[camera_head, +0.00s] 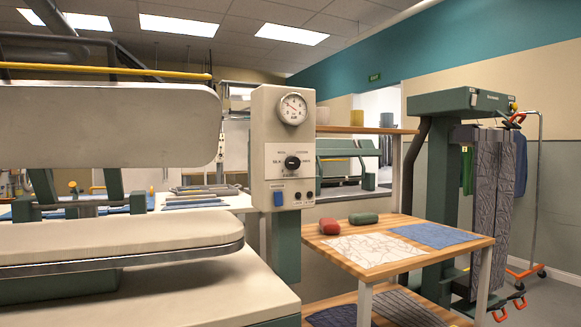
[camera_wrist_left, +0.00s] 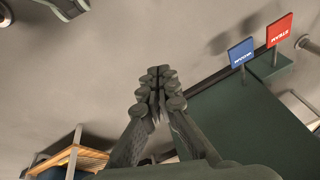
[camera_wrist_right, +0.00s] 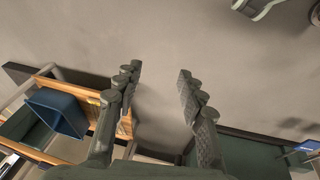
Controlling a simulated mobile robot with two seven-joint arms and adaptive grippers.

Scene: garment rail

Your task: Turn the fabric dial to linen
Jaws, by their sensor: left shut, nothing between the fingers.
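The fabric dial (camera_head: 292,162) is a black round knob on a light plate on the front of the control box (camera_head: 264,130) in the head view. Small fabric names ring it; the one on its left looks like SILK. The others and the exact pointer direction are too small to read surely. Neither gripper shows in the head view. My left gripper (camera_wrist_left: 158,84) is shut and empty in the left wrist view, away from the dial. My right gripper (camera_wrist_right: 157,82) is open and empty in the right wrist view. The dial is not in either wrist view.
A round gauge (camera_head: 292,108) sits above the dial, a blue button (camera_head: 278,198) below. The pressing machine (camera_head: 110,125) fills the left. A wooden table (camera_head: 440,257) with cloths stands right. Blue (camera_wrist_left: 241,54) and red (camera_wrist_left: 279,29) tags stand near the floor in the left wrist view.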

